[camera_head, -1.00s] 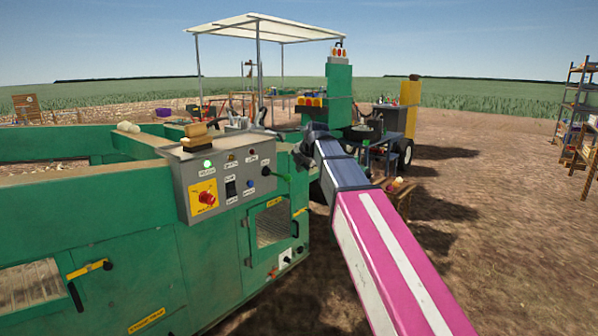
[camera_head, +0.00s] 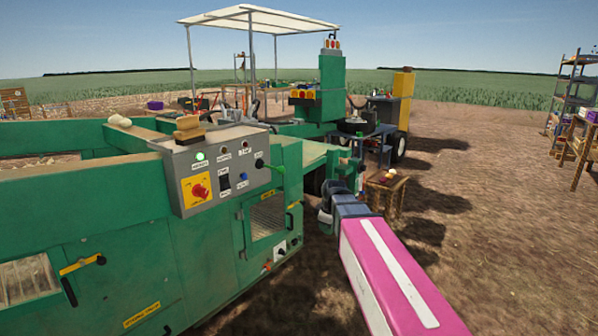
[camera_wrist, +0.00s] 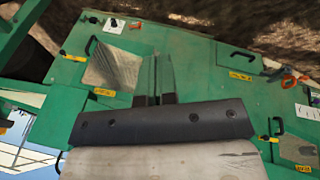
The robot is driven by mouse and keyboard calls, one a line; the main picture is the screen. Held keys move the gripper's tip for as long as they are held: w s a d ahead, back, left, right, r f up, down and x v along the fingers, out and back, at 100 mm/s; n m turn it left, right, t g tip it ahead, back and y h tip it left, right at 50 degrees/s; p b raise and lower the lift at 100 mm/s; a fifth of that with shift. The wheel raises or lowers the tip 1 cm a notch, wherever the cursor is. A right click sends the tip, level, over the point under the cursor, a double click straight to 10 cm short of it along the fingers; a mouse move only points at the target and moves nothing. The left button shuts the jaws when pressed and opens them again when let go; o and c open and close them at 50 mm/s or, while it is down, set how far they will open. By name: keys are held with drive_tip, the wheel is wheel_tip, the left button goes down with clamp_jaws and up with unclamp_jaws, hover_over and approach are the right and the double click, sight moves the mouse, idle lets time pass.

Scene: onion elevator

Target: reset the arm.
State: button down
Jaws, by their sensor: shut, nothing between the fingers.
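My arm reaches in from the lower right of the head view, with a pink and white link and a dark wrist at its far end. The wrist is beside the right side of the green machine (camera_head: 130,235), over the ground. In the wrist view my gripper (camera_wrist: 157,60) shows as two fingers close together, shut and empty. Behind them the machine's green panel (camera_wrist: 215,75) with a mesh window, handles and yellow labels fills most of the picture. I cannot make out the fingers clearly in the head view.
A grey control box (camera_head: 220,168) with a green light and a red knob sits on the machine. A tan brush (camera_head: 188,128) rests on its top. A wooden crate (camera_head: 385,193) stands just beyond my wrist. Shelves (camera_head: 570,105) stand far right. Open dirt lies to the right.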

drive_tip(key=s+d+f+m+g, duration=0.1)
drive_tip(key=s+d+f+m, duration=0.3)
drive_tip(key=s+f+m, duration=0.3)
drive_tip(key=s+d+f+m+g+h, duration=0.1)
drive_tip(key=s+d+f+m+g, duration=0.1)
drive_tip(key=s+d+f+m, duration=0.3)
drive_tip(key=s+f+m, duration=0.2)
drive_tip(key=s+f, duration=0.2)
drive_tip(key=f, duration=0.1)
drive_tip(key=shift+s+d+f+h, duration=0.2)
drive_tip(key=shift+s+d+h, duration=0.05)
drive_tip(key=shift+d+h, duration=0.05)
idle(0.5)
